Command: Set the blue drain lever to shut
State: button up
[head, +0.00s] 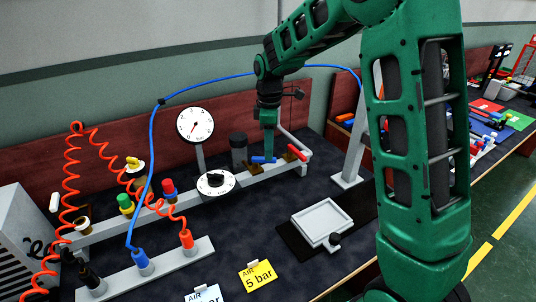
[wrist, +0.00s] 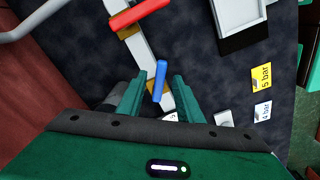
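The blue drain lever (head: 263,160) sits on the grey manifold pipe near its right end, left of a red lever (head: 297,152). In the wrist view the blue lever (wrist: 159,82) lies between the two green fingers of my gripper (wrist: 160,77), with a visible gap on each side. It runs closer to along the pipe than across it, at a slight angle. My gripper (head: 270,150) points down over the lever and is open. In the head view the fingers partly hide the lever's mount.
The red lever (wrist: 138,14) lies across the pipe just beyond. A round gauge (head: 195,125) and a white dial (head: 216,183) stand to the left. A grey tray (head: 322,222) and a yellow "5 bar" card (head: 258,276) lie in front. A blue hose arcs behind my arm.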

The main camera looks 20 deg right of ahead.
aim_at(264, 160)
jog(key=shift+f, duration=1.3)
jog(key=shift+c, duration=0.4)
